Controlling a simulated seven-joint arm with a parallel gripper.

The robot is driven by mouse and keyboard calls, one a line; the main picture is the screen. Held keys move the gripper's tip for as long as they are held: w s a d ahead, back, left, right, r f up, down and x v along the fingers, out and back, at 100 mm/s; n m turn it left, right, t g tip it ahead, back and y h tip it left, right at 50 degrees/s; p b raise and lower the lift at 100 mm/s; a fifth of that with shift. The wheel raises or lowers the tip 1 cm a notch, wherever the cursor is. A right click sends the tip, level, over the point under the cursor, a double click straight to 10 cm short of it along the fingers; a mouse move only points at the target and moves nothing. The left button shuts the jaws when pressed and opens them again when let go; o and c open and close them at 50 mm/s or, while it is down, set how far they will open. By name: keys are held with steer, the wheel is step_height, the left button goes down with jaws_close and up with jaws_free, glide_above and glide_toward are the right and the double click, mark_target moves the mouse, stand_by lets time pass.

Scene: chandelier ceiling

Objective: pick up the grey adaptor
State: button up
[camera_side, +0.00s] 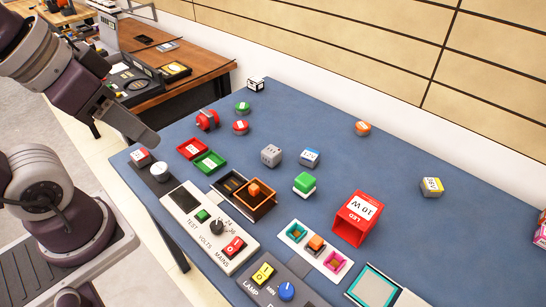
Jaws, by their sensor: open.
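A small grey block with dark spots on its faces, which looks like the grey adaptor (271,155), sits upright on the blue table top (340,120) near the middle. It stands apart from its neighbours, and nothing covers it. My gripper (143,132) is at the left, above the table's left edge, well away from the grey adaptor. It is open, with nothing seen in it; its fingers are hard to make out.
A grey block with a blue top (309,158) and a green-and-white block (304,183) stand close right of the adaptor. An open brown box (262,209) and control panel (205,234) are in front. Red and green trays (209,162) lie left. The table behind is mostly clear.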

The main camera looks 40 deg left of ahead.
steer(key=o, duration=0.4)
